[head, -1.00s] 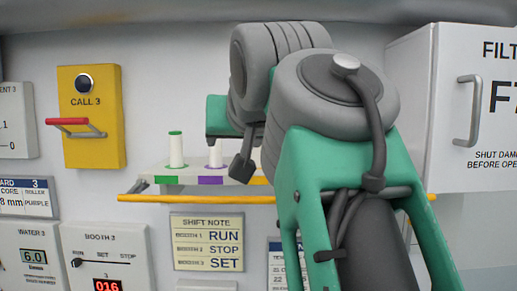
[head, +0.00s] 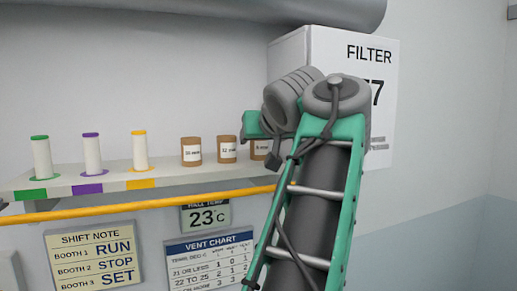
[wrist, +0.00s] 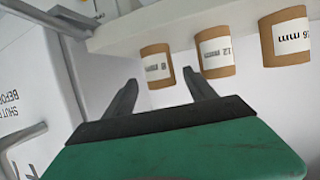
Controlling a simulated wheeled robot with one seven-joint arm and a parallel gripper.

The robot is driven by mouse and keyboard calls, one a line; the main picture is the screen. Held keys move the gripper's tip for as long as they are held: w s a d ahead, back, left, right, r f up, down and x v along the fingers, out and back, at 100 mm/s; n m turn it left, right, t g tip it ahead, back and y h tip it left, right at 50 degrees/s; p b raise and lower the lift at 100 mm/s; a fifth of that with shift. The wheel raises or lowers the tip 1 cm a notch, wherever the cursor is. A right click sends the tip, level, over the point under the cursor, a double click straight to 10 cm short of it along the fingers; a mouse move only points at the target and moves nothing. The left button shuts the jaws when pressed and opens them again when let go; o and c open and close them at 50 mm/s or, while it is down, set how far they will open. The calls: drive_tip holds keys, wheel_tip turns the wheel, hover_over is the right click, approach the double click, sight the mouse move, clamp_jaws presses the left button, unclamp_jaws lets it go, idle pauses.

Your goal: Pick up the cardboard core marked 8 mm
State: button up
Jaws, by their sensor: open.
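The brown cardboard core marked 8 mm (wrist: 157,66) stands on the shelf in the wrist view, its label upside down there. My gripper (wrist: 160,80) is open and empty, its two fingers pointing toward this core with the core seen between and beyond the tips. I cannot tell the exact distance. In the head view the 8 mm core (head: 260,148) is the rightmost of the cores, partly covered by my arm. My fingers are not clearly seen in the head view.
The 12 mm core (wrist: 216,52) stands close beside it, then the 16 mm core (wrist: 286,36). Several white rollers, one green-capped (head: 41,158), stand further left on the shelf (head: 115,172). A yellow rail (head: 130,205) runs along its front. A filter cabinet (head: 345,70) stands at the right.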

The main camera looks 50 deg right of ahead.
sight(257, 142)
drive_tip(key=x, duration=0.5)
drive_tip(key=shift+w+d+f, duration=0.15)
drive_tip(key=shift+w+f, duration=0.1)
drive_tip(key=shift+w, duration=0.05)
drive_tip(key=shift+s, duration=0.1)
clamp_jaws()
drive_tip(key=shift+r, duration=0.15)
